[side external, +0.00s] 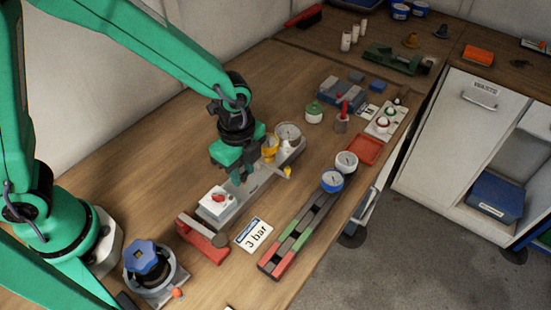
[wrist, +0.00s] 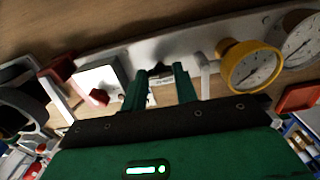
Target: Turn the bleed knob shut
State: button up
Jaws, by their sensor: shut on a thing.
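My gripper (side external: 236,180) is over the long grey panel (side external: 255,183) in the middle of the bench, pointing down. In the wrist view, its two green fingers (wrist: 160,82) close on a small dark knob (wrist: 160,70) on the panel, which I take to be the bleed knob. The fingers cover most of the knob, so its turn angle cannot be told. In the side view the knob is hidden by the fingers. A white box with a red knob (side external: 218,198) sits on the panel left of the gripper. A yellow-rimmed gauge (side external: 270,148) stands just right of it.
A grey gauge (side external: 288,134) stands behind the yellow one. A red clamp-like block (side external: 203,240) and a "3 bar" card (side external: 254,235) lie in front. A coloured strip rack (side external: 300,236) and blue gauge (side external: 332,181) stand to the right. Bare wood lies behind the panel.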

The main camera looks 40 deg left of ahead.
aim_at(243, 174)
jog(key=o, duration=1)
jog(key=shift+r, duration=0.2)
jog(key=shift+r, duration=3.75)
